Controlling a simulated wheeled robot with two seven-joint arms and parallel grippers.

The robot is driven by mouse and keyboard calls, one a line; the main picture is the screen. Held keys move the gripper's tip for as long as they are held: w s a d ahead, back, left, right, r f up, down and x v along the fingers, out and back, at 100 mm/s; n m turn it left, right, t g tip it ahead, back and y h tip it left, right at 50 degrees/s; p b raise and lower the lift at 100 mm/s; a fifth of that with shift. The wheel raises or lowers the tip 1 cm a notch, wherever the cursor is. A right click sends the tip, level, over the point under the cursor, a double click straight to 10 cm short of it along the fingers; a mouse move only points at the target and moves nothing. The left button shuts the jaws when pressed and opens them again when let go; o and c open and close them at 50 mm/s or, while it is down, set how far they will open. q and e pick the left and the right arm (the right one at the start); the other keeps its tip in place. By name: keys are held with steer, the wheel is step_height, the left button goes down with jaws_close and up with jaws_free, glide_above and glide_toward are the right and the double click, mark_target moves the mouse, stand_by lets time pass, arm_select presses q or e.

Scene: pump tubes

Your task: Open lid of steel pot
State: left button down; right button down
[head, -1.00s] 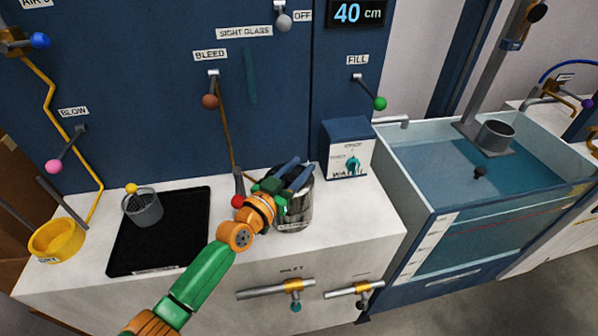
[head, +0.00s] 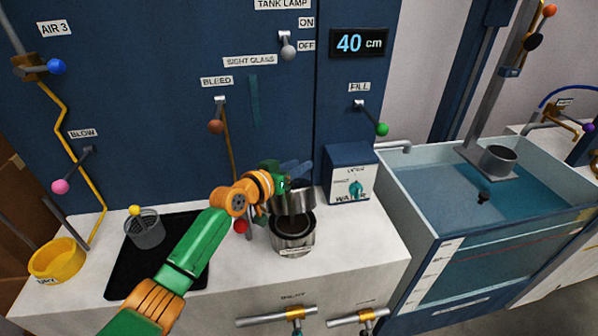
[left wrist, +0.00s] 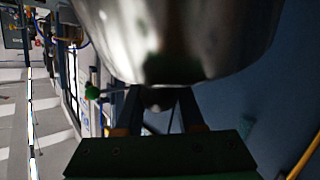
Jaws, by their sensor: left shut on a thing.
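The steel pot (head: 292,248) stands on the white counter with its mouth uncovered, and its dark inside shows. The shiny steel lid (head: 296,200) is up off the pot, above its far side. My left gripper (head: 294,172) is over the lid, its fingers shut on the lid's knob. In the left wrist view the lid (left wrist: 180,40) fills the top, with its round knob (left wrist: 158,98) between the fingers. My right gripper is not in view.
A black tray (head: 122,275) with a grey mesh cup (head: 145,230) and a yellow bowl (head: 57,260) lie left. A red-knobbed lever (head: 240,226) stands close to the pot. A blue-white control box (head: 349,175) and a water tank (head: 470,260) are to the right.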

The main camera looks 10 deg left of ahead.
mark_target(296, 181)
arm_select(q)
steer(key=shift+a+f, duration=0.1)
steer(key=shift+f, duration=0.25)
steer(key=c, duration=0.6)
jaws_free()
steer(key=shift+w, duration=0.1)
steer(key=shift+o, duration=0.4)
steer(key=shift+w+a+f, duration=0.15)
steer(key=shift+w+a, duration=0.05)
steer(key=shift+w, duration=0.2)
steer(key=r, duration=0.4)
steer(key=shift+s+d+r, duration=0.1)
steer(key=shift+s+d, duration=0.05)
steer(key=shift+s, duration=0.25)
steer(key=s+r, duration=0.3)
steer(key=shift+d+r, duration=0.15)
steer(key=shift+r, duration=0.15)
steer(key=s+d+r+b, duration=0.1)
steer(key=s+r, duration=0.4)
steer(key=s, duration=0.5)
steer(key=shift+d, duration=0.15)
